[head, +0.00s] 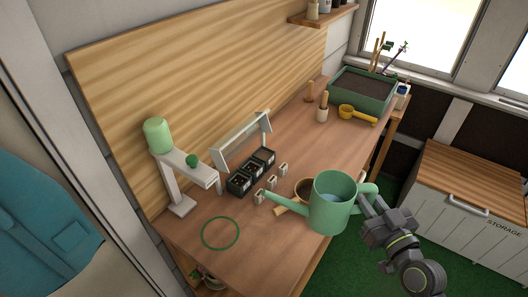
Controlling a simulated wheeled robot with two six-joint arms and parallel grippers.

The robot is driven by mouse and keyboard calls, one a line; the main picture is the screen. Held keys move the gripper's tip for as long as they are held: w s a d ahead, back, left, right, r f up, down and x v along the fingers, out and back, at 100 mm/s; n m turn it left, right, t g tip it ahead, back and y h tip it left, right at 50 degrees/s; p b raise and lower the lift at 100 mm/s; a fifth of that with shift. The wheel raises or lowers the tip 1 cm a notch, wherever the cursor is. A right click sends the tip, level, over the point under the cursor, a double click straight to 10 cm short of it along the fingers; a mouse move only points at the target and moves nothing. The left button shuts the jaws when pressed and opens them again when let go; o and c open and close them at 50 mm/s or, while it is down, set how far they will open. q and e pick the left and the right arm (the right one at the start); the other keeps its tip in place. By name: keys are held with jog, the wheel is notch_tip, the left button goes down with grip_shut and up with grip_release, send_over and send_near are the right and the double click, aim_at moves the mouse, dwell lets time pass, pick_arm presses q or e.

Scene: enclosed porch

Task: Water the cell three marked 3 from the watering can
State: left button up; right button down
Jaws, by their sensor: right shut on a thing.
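The green watering can (331,208) is in the head view, over the front right part of the bench. My right gripper (369,203) is shut on its handle at the right side. The can looks about upright, with bluish water inside. Its spout (285,202) points left, its tip near the nearest small marker block (259,197). The black cell tray (251,173) has several dark cells in a row, left of and beyond the can. Small marker blocks stand along its right side; their numbers are too small to read. My left gripper is not in view.
A white frame (240,141) stands behind the tray. A pale stand with a green tank (158,135) is at left. A green ring (221,233) lies on the bench (190,240). A brown pot (304,188) is partly behind the can. A soil planter (361,92) stands at the far end.

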jog(key=w+f+m+h, duration=0.1)
jog(key=w, duration=0.5)
jog(key=w+f+m+h, duration=0.1)
jog(key=w+f+h, duration=0.1)
jog(key=w, duration=0.4)
jog(key=w+d+f+m+h, duration=0.1)
jog(key=w+h, duration=0.1)
jog(key=w, duration=0.4)
jog(key=shift+w+f+t, duration=0.1)
jog(key=shift+f+t, duration=0.25)
jog(key=shift+t, duration=0.05)
jog(key=shift+f, duration=0.45)
jog(key=shift+d+r+p, duration=0.15)
jog(key=shift+r+p, duration=0.55)
jog(key=shift+p, duration=0.2)
jog(key=shift+f, duration=0.2)
jog(key=shift+d+r+n+p, duration=0.15)
jog(key=shift+r+n+p, duration=0.15)
jog(key=shift+r+p, duration=0.45)
jog(key=r+p, duration=0.1)
jog(key=p, duration=0.2)
jog(key=shift+d+r+n, duration=0.1)
jog(key=shift+r+n, duration=0.1)
jog(key=shift+n, duration=0.1)
